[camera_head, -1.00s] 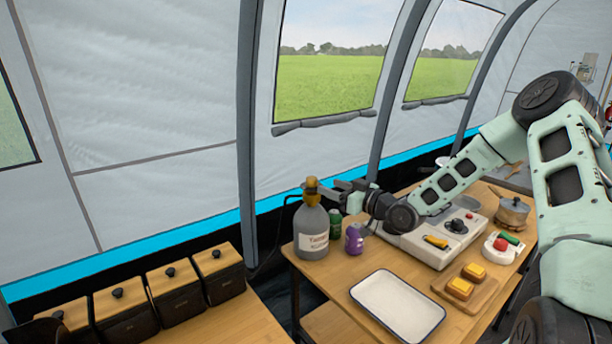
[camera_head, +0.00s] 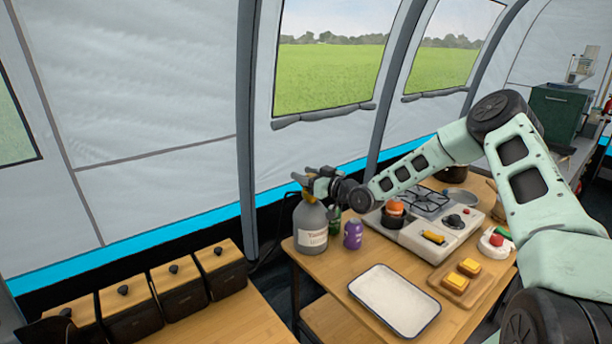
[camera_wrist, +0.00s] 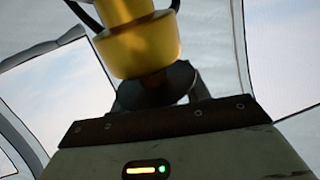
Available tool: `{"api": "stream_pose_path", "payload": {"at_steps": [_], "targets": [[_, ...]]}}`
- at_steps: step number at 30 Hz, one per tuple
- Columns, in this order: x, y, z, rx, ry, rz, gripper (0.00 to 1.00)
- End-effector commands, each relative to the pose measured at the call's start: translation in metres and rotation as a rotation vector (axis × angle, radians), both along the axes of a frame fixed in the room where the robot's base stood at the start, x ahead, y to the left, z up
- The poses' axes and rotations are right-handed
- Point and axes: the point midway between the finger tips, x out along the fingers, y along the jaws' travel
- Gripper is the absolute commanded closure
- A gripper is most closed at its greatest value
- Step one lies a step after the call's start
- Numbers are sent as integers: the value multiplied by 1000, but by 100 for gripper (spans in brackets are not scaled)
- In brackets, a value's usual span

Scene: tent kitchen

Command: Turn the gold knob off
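The gold knob (camera_wrist: 140,45) is large and close at the top of the wrist view, in front of my gripper's dark front edge. It belongs to the top of a grey gas bottle (camera_head: 311,238) with a white label at the table's back left corner. In the head view, my gripper (camera_head: 304,178) is at the bottle's top, and its fingers mostly hide the knob. I cannot tell whether the fingers are shut on the knob or just around it.
A stove (camera_head: 408,235), a white tray (camera_head: 395,303) and a board with yellow-topped food (camera_head: 455,284) share the table. Black wood-lidded boxes (camera_head: 180,296) line the left counter.

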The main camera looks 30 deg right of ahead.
Motion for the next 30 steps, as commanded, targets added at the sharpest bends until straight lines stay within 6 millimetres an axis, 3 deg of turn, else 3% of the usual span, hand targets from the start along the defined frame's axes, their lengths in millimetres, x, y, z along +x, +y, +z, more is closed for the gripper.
{"api": "stream_pose_path", "payload": {"at_steps": [1,3,4,17,30], "targets": [[0,0,0,0,0,0,69],[0,0,0,0,0,0,89],[0,0,0,0,0,0,92],[0,1,-1,-1,-1,-64,91],[1,-4,-3,-3,-3,-408,91]]}}
